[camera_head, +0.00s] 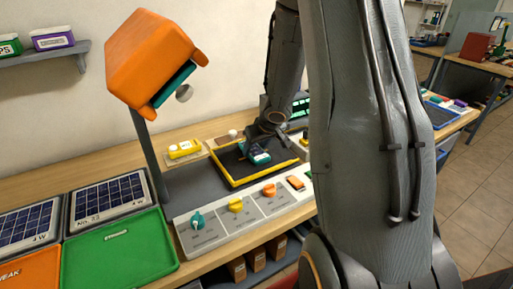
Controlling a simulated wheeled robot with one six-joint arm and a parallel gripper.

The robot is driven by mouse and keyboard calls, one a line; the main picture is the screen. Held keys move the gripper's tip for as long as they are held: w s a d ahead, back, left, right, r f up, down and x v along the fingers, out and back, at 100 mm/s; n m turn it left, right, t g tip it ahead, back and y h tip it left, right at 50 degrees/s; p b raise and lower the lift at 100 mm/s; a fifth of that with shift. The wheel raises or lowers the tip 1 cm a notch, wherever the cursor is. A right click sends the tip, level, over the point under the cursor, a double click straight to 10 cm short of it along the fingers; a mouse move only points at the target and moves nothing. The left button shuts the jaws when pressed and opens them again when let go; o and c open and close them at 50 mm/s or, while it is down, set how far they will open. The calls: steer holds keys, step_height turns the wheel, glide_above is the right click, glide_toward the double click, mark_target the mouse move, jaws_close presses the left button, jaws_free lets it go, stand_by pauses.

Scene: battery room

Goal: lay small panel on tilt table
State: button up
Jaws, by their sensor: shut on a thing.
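The tilt table (232,181) is a dark bed with a yellow rim, set on the bench at the middle. My gripper (259,153) reaches down over the bed from behind. It is shut on a small dark thing with teal edges and a pale mark, which appears to be the small panel (261,158). The panel is over the inside of the yellow rim. I cannot tell whether it touches the bed. The fingertips are small and partly hidden.
An orange lamp head (150,58) hangs over the bench. A grey control box (220,225) with coloured knobs fronts the table. Larger panels (108,200), a green tray (119,256) and an orange tray (30,270) lie at left. My arm hides the right side.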

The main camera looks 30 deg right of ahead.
steer(key=o, duration=1.2)
steer(key=shift+c, duration=0.2)
steer(key=p+v, duration=0.6)
steer(key=v, duration=0.6)
steer(key=s+a+f+g+b, duration=0.2)
steer(key=s+a+b, duration=0.2)
steer(key=s+a, duration=0.4)
steer(key=s+a+f+g+b, duration=0.2)
steer(key=s+a+f+b, duration=0.1)
steer(key=s+a+b, duration=0.2)
steer(key=s+a, duration=0.2)
steer(key=a, duration=0.2)
steer(key=shift+s+f+g+b, duration=0.2)
steer(key=shift+s+g+b, duration=0.1)
steer(key=shift+s, duration=0.1)
